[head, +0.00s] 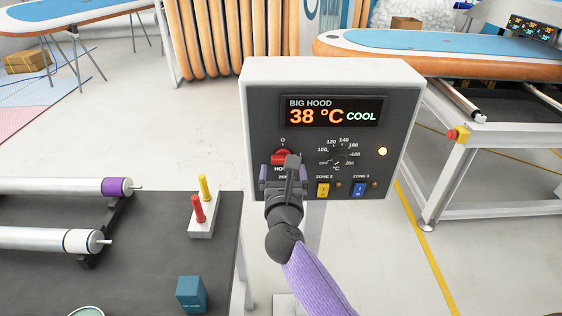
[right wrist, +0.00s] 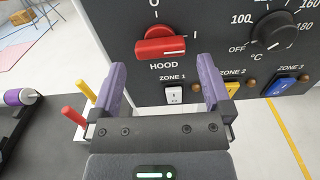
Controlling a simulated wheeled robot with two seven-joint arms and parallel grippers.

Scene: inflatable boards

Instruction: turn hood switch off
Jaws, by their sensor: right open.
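The hood switch is a red rotary knob (head: 281,156) on the dark front of the control box (head: 410,75). In the right wrist view the red knob (right wrist: 162,44) lies roughly level, with the "O" mark above it and the "I" mark at its right. My right gripper (head: 284,176) is in front of the panel, just below the knob, and hides part of it. In the right wrist view the right gripper (right wrist: 163,78) is open and empty, its purple fingers apart on either side below the knob. My left gripper is not in view.
The display (head: 333,112) reads 38 °C COOL. A dial (head: 338,155), a lit lamp (head: 382,151), and yellow (head: 322,190) and blue (head: 360,190) zone switches are close by. A white zone 1 switch (right wrist: 173,95) sits between the fingers. A dark bench (head: 150,260) stands left.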

